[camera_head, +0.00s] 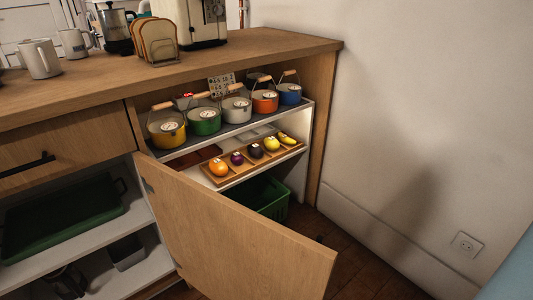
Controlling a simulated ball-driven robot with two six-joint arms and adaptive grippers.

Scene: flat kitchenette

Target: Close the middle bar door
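A wooden bar door (235,240) stands open below the counter, swung out toward me. Its hinged edge is at the left, where a small metal hinge (149,187) shows. Its free edge points to the lower right, over the floor. The compartment behind it is exposed, with several small lidded pots on its upper shelf (240,127). Neither of my grippers is in view, and nothing is seen touching the door.
A wooden fruit tray (228,178) and a green crate (265,197) are inside the compartment. A drawer with a black handle (27,165) and an open compartment with a green tray (62,222) lie left. A white wall (420,110) bounds the right; some floor (355,265) is clear.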

